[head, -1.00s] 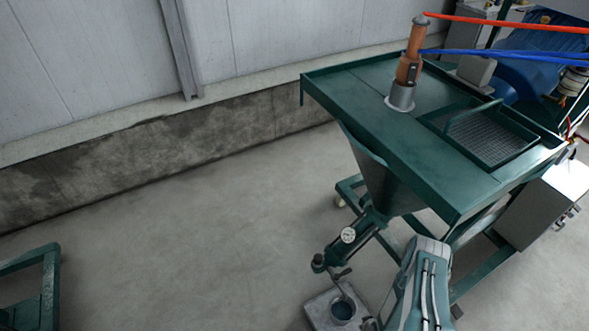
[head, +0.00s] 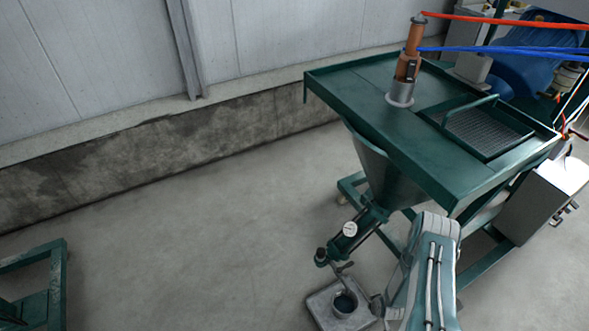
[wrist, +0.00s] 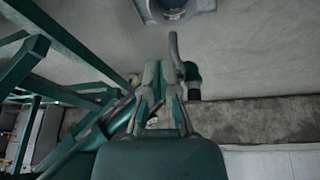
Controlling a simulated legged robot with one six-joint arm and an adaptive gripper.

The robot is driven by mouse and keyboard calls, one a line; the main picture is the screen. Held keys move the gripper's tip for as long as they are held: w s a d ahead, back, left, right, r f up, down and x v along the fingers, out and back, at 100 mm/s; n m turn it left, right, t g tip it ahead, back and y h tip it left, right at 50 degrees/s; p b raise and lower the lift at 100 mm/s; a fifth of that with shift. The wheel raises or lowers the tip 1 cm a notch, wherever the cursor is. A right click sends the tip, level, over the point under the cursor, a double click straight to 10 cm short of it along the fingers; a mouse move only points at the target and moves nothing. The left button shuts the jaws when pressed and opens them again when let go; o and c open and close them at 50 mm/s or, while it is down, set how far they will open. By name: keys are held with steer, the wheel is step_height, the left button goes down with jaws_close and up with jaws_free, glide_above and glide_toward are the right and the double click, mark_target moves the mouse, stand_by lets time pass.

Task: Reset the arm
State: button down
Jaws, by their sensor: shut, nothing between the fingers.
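My grey-green arm (head: 430,275) shows at the bottom of the head view, in front of the green machine; its gripper cannot be made out there. In the wrist view my gripper (wrist: 160,70) points up the picture, its two fingers close together and empty. Beyond the fingers lies a dark curved handle-like part (wrist: 175,50), apparently part of the machine. I cannot tell whether the fingers touch it.
The green machine table (head: 375,105) carries an orange-brown tool standing in a grey holder (head: 401,94) and a mesh tray (head: 485,130). A small pot (head: 344,303) sits on a floor plate below the outlet. A green frame (head: 58,285) stands at left. Open floor lies between.

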steer(key=w+r+h, duration=0.1)
steer(key=w+r, duration=0.3)
steer(key=r, duration=0.7)
steer(key=w+r, duration=0.5)
steer(key=r, duration=0.6)
steer(key=w+r+h, duration=0.1)
steer(key=w+r, duration=0.3)
steer(key=r, duration=0.7)
steer(key=s+a+r+m, duration=0.15)
steer(key=s+r, duration=0.25)
steer(key=r, duration=0.5)
steer(key=s+a+r, duration=0.3)
steer(key=r, duration=0.7)
steer(key=s+a+r+m, duration=0.1)
steer(key=s+a+r, duration=0.25)
steer(key=r, duration=0.55)
steer(key=s+a+r, duration=0.2)
steer(key=s+r, duration=0.2)
steer(key=s, duration=0.4)
steer(key=s+a+r+t+y, duration=0.1)
steer(key=s+a+r, duration=0.2)
steer(key=s, duration=0.6)
steer(key=shift+s+r, duration=0.25)
steer(key=shift+r, duration=0.1)
steer(key=shift+m, duration=0.25)
